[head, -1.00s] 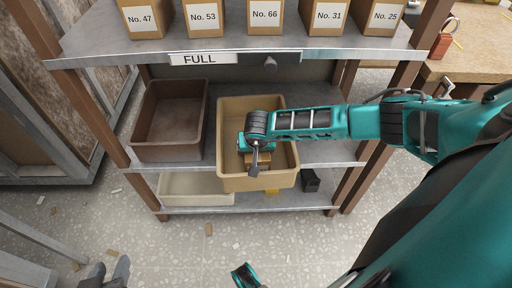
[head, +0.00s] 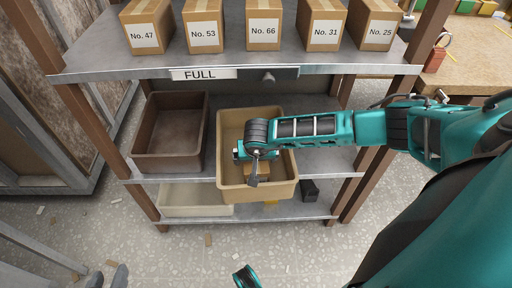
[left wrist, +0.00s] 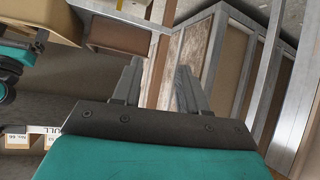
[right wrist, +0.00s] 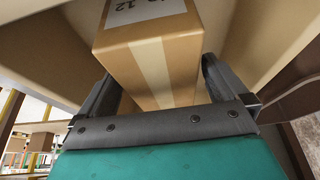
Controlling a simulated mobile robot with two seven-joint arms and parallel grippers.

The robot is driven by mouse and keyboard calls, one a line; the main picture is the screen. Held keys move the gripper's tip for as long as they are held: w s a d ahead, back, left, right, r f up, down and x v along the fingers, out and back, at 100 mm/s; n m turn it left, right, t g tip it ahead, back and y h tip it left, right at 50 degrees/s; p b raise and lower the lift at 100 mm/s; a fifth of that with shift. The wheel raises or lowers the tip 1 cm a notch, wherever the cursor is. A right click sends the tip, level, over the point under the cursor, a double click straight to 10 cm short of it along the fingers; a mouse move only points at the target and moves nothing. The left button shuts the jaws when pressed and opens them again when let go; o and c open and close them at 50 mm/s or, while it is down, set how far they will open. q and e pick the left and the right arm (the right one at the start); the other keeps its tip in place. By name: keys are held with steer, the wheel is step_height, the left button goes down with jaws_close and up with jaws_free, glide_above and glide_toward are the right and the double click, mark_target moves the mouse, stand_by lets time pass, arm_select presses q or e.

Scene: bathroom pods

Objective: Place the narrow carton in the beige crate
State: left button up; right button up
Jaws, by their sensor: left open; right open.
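The beige crate (head: 226,178) stands on the middle shelf. The narrow carton (head: 262,168) is inside it, partly hidden under my right gripper in the head view. In the right wrist view the brown carton (right wrist: 157,55), with a paler tape strip and a label ending in 12, lies between the fingers. My right gripper (right wrist: 160,78) is open around or just above the carton, with beige crate walls beyond. My left gripper (left wrist: 160,85) is open and empty, away from the crate; a small teal part of it (head: 246,277) shows at the bottom of the head view.
A dark brown crate (head: 147,152) stands left of the beige one. A cream crate (head: 195,200) and a small black box (head: 309,190) are on the bottom shelf. Several numbered cartons line the top shelf (head: 95,62), which carries a FULL sign (head: 202,73).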

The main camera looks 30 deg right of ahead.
steer(key=p+v, duration=0.2)
steer(key=v, duration=0.6)
steer(key=shift+r, duration=0.1)
steer(key=shift+s+a+r, duration=0.15)
steer(key=shift+a+r, duration=0.05)
steer(key=s+a+r+m+g+y, duration=0.1)
steer(key=s+a+m+y, duration=0.4)
steer(key=a, duration=0.6)
steer(key=s+a+r+m+g+y, duration=0.1)
steer(key=s+a+m+g+y, duration=0.15)
steer(key=s+a+y, duration=0.65)
steer(key=w+a+r+m+t+y, duration=0.2)
steer(key=w+a+r+m+t, duration=0.25)
steer(key=m, duration=0.65)
steer(key=w+a+r+m+t+y, duration=0.25)
steer(key=r+m+t, duration=0.25)
steer(key=r+m, duration=0.45)
steer(key=w+d+f+m+t+h, duration=0.1)
steer(key=d+f+m+t+h, duration=0.2)
steer(key=m, duration=0.8)
steer(key=w+d+f+m+t+h, duration=0.25)
steer(key=d+m+h, duration=0.3)
steer(key=m, duration=0.45)
steer(key=s+d+f+m+g+h, duration=0.4)
steer(key=s+f+m, duration=0.4)
steer(key=m, duration=0.6)
steer(key=shift+d+f+m+h, duration=0.3)
steer(key=shift+d+f+h, duration=0.2)
steer(key=shift+d+f, duration=0.6)
